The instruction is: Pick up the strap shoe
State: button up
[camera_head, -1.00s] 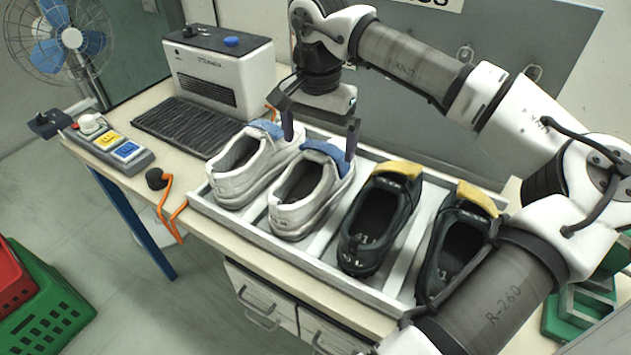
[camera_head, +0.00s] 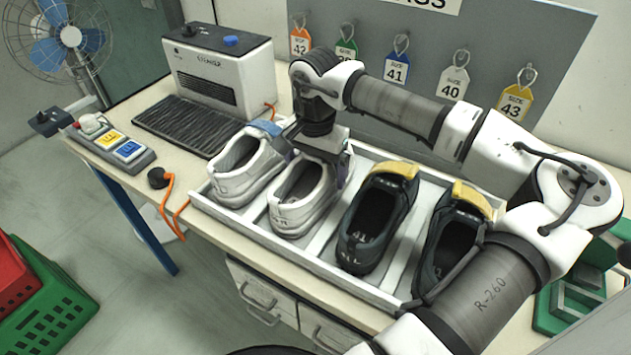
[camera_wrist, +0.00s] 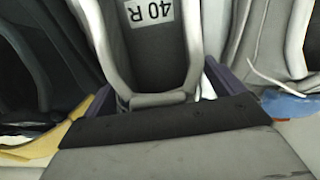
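Two white shoes with blue straps stand in a pale tray (camera_head: 300,247). The left white shoe (camera_head: 240,172) is clear of my gripper. In the wrist view this shoe's insole (camera_wrist: 155,45) reads "40 R". The fingers of my gripper (camera_wrist: 162,88) are apart, one on each side of that shoe; I cannot tell whether they touch it. Two dark shoes with yellow straps, one in the middle (camera_head: 372,222) and one at the right (camera_head: 452,240), stand beside it.
A steamer (camera_head: 222,70) with a dark ribbed mat (camera_head: 187,122) stands behind left. A button box (camera_head: 112,143) and an orange cable (camera_head: 167,195) are at the table's left. Numbered size tags hang on a grey board (camera_head: 380,25) behind. Crates (camera_head: 50,310) stand on the floor.

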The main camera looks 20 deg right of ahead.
jog(key=c, duration=0.9)
jog(key=shift+r, duration=0.1)
